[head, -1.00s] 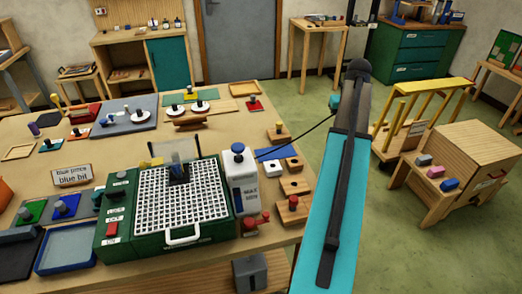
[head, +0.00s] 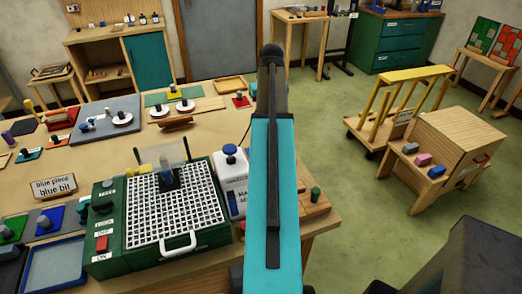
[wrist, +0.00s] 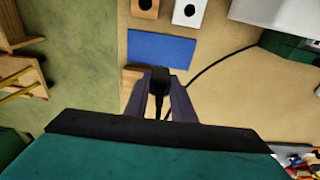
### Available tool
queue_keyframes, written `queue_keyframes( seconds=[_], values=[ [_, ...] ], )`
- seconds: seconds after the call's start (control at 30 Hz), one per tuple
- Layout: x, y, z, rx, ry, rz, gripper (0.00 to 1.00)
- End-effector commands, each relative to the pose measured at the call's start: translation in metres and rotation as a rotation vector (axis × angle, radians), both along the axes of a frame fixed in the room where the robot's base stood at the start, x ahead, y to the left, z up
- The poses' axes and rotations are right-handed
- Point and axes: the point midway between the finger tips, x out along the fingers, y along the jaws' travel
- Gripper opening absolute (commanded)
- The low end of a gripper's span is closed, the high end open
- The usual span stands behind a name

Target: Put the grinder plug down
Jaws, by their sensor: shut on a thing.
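The grinder plug (wrist: 159,80) is a small black block in the wrist view. My gripper (wrist: 160,84) is shut on it, with one dark finger on each side. A black cord (wrist: 205,65) runs from it towards the green grinder at the right edge. A flat blue rectangle (wrist: 161,48) lies on the table just beyond the plug in the picture. The plug's height above the table is hard to tell. In the head view my arm hides the gripper and plug. The green grinder (head: 205,236) with its white grid top stands on the table left of my arm.
A wooden block (wrist: 131,78) is close beside the left finger. A wooden socket block (wrist: 145,8) and a white one (wrist: 189,11) lie beyond the blue rectangle. The table edge and green floor (wrist: 80,60) are left of my gripper.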

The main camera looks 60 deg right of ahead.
Motion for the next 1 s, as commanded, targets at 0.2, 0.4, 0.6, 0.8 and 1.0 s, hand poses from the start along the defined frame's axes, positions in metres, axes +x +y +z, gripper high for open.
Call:
queue_keyframes(
  seconds=[0.2,0.4,0.6,0.8,1.0],
  values=[
    [-0.004,-0.004,0.0,0.0,0.0,-0.007,0.0],
    [-0.006,-0.006,0.0,0.0,0.0,-0.011,0.0],
    [-0.007,-0.006,-0.005,0.001,0.001,-0.012,0.0],
    [-0.008,-0.005,-0.024,0.002,0.001,-0.012,0.0],
    [-0.008,-0.005,-0.047,0.002,0.001,-0.012,0.0]
  ],
)
